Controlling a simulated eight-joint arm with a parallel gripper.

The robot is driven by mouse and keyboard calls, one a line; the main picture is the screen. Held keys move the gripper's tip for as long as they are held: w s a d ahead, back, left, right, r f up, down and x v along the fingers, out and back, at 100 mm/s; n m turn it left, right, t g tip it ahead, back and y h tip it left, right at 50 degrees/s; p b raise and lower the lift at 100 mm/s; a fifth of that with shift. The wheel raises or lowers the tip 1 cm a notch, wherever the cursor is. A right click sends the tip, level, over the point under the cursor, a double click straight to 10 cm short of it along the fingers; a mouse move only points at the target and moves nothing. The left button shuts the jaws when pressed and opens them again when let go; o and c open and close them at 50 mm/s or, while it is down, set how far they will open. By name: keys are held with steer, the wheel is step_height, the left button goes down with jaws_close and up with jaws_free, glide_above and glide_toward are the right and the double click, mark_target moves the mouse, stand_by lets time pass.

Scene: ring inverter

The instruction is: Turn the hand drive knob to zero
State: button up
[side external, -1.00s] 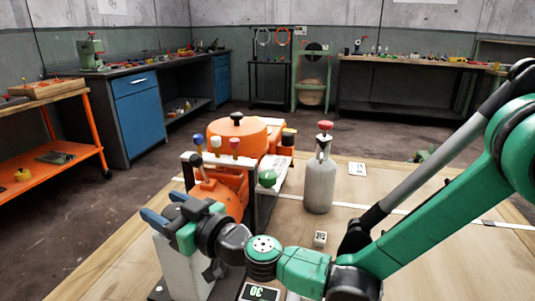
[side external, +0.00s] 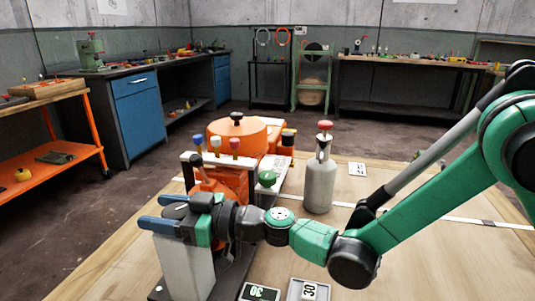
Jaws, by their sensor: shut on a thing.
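A dark round knob (side external: 174,211) sits on top of a pale grey post (side external: 185,262) at the front left of the bench, in the side external view. I take it to be the hand drive knob; its markings are too small to read. My gripper (side external: 168,213) reaches it from the right, with its blue fingers lying level on the far and near sides of the knob. It is shut on the knob. The near finger and the green gripper body hide part of the knob and the post top.
Behind the gripper stands an orange machine (side external: 236,138) with small coloured knobs on a white rail. A grey bottle (side external: 320,182) with a red top stands right of it. Two plates marked 30, one dark (side external: 261,293) and one pale (side external: 308,290), lie at the front.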

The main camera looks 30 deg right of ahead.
steer(key=o, duration=1.3)
steer(key=shift+v, duration=2.8)
